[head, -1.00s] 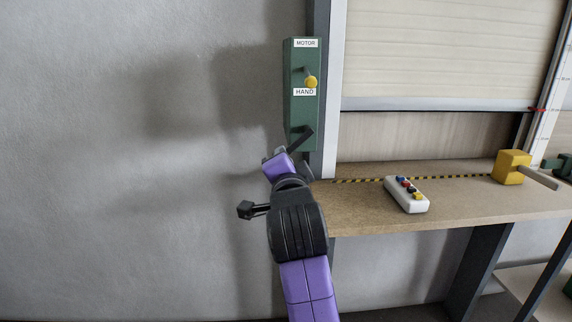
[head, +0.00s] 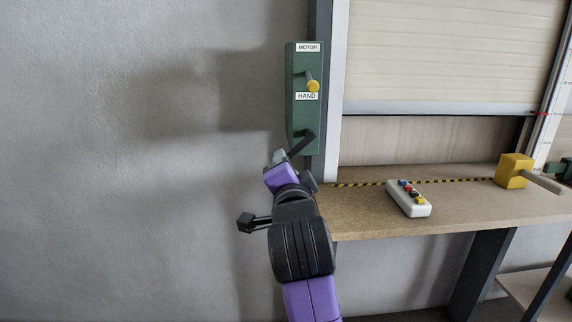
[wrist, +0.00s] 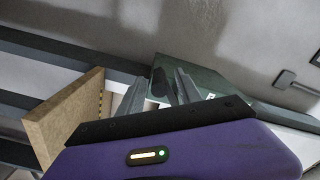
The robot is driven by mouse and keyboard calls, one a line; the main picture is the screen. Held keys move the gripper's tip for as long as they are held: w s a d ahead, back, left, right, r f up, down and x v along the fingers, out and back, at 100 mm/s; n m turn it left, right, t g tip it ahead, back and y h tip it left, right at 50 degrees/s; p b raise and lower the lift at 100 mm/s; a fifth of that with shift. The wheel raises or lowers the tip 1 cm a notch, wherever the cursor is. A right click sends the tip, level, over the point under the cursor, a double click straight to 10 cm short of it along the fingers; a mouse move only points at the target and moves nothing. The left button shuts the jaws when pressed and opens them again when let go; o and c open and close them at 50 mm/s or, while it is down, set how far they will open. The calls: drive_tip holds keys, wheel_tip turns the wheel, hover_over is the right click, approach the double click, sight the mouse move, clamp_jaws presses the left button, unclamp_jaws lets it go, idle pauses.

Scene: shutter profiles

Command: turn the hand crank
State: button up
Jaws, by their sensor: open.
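A green box (head: 303,115) with MOTOR and HAND labels is fixed upright beside the shutter's left rail. A lever with a yellow knob (head: 313,87) on its front sits just above the HAND label. The dark hand crank (head: 299,146) sticks out from the box's lower end, slanting down and left. My gripper (head: 279,157) is at the crank's outer end. In the wrist view my gripper (wrist: 158,94) is open, its two grey fingers pointing at the green box (wrist: 205,84). A dark part, likely of the crank (wrist: 158,80), shows between the fingers; contact cannot be told.
A wooden bench (head: 365,212) lies right of my arm. On it are a white control with coloured buttons (head: 409,205) and a yellow block with a grey rod (head: 513,171). The shutter (head: 430,55) is partly lowered. The wall (head: 120,150) on the left is clear.

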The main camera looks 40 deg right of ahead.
drive_tip(key=shift+v, duration=2.65)
